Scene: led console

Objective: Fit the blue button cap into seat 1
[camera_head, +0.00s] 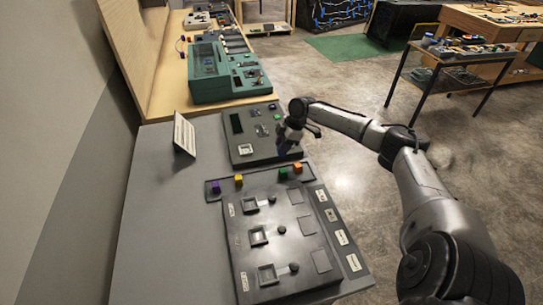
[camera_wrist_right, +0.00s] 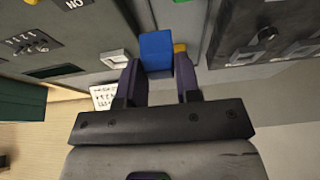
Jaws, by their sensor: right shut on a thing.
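The blue button cap (camera_wrist_right: 156,50) sits between the fingertips of my right gripper (camera_wrist_right: 159,68) in the right wrist view. The right gripper is shut on it. In the head view my right gripper (camera_head: 286,145) hangs over the near right part of the rear grey panel, beyond the console (camera_head: 285,215); the cap cannot be made out clearly there. The console has three square seats in a column: a far one (camera_head: 252,205), a middle one (camera_head: 258,235) and a near one (camera_head: 267,274). The seat labels are too small to read. My left gripper is not in view.
Purple (camera_head: 216,187), orange (camera_head: 238,180), green (camera_head: 283,173) and second orange (camera_head: 298,168) caps stand along the console's far edge. A white sign (camera_head: 184,135) stands to the left. A green machine (camera_head: 209,75) is farther back. The grey tabletop left of the console is clear.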

